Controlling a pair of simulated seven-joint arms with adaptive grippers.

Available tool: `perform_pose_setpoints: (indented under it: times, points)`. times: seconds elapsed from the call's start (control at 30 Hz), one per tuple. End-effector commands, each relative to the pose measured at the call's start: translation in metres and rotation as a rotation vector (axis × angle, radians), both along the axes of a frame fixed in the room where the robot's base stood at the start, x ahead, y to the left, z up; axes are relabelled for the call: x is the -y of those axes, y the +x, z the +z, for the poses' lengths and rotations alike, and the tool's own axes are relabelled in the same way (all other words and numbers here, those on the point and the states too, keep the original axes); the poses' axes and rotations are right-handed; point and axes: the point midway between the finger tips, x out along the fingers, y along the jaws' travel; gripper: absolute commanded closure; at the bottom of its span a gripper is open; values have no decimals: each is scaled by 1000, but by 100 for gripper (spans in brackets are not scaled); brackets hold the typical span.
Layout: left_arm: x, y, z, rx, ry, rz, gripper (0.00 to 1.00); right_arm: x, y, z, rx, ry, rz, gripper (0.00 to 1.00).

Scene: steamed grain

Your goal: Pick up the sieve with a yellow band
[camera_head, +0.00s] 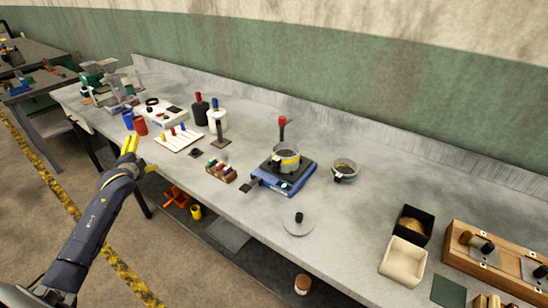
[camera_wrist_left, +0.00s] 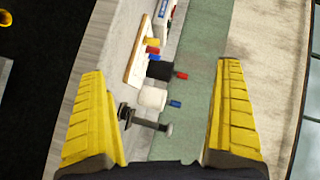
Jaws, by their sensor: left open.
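The sieve with a yellow band (camera_head: 287,157) sits on a blue and black device (camera_head: 285,180) in the middle of the table, in the head view. A second round sieve-like bowl (camera_head: 344,168) with a dark rim and contents stands to its right. My left gripper (camera_head: 135,148) is open and empty near the table's front edge, well to the left of the banded sieve. In the left wrist view its two yellow fingers (camera_wrist_left: 160,120) are spread wide with nothing between them in their grip. The sieve is not in the wrist view. My right gripper is not in view.
Black and white bottles (camera_head: 201,110), a stand (camera_head: 220,138) and a board with coloured pegs (camera_head: 180,137) lie between the gripper and the sieve. A lid (camera_head: 298,222) lies in front. Black and cream boxes (camera_head: 403,262) and a wooden case (camera_head: 500,262) are at right.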

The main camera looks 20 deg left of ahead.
Motion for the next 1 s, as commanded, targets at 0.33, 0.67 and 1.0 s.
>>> perform_pose_setpoints:
  times: [0.33, 0.67, 1.0]
  points:
    - [239, 67, 82, 122, -641, -295, 0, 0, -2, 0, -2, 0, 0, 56]
    - [403, 31, 89, -61, -1120, -396, 0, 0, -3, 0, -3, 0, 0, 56]
    - [447, 21, 81, -143, -1244, -388, 0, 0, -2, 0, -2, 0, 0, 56]
